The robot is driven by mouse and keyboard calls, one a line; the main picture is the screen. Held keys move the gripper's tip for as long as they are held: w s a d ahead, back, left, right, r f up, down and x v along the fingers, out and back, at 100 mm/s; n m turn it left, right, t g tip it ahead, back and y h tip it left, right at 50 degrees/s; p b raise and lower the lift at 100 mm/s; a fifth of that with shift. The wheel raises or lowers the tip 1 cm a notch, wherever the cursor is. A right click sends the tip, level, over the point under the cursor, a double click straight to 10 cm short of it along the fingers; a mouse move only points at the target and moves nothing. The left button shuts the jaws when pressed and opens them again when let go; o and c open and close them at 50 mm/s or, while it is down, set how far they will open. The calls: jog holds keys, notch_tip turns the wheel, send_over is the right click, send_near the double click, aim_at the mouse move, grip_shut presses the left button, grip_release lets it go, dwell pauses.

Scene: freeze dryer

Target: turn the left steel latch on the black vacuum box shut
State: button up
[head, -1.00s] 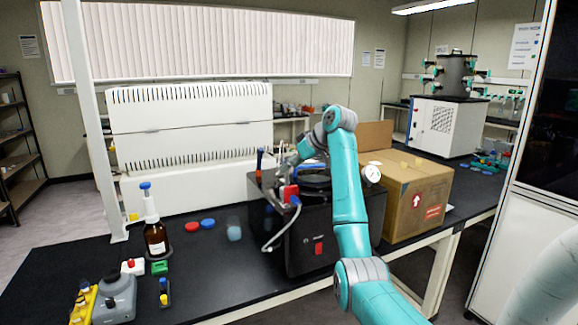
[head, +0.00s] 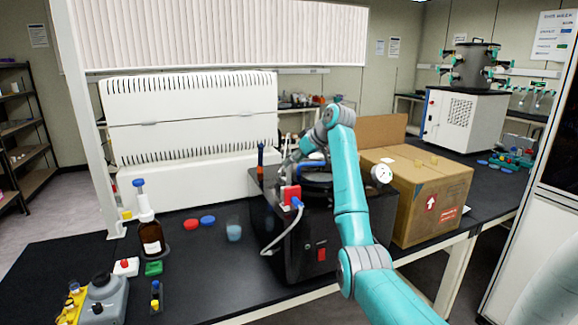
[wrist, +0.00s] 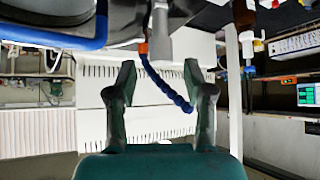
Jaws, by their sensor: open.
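The black vacuum box (head: 345,255) stands on the dark bench in the head view, with a round lid and blue rim on top, partly behind my arm. My gripper (head: 285,165) is over the box's back left top, small and partly hidden there. In the wrist view, which looks upside down, my gripper (wrist: 160,85) has its two green fingers wide apart and empty. A grey steel piece (wrist: 160,38), perhaps the left latch, lies just beyond the gap between them. I cannot make out the latch's angle.
A blue segmented hose (wrist: 168,90) with an orange base crosses the finger gap in view. A red block (head: 290,196) with a pale hose is on the box's front left. A cardboard box (head: 425,205) stands close on the right. A brown bottle (head: 152,238) stands left.

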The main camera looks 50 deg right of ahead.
jog(key=shift+x, duration=1.75)
jog(key=shift+a, duration=0.1)
grip_shut()
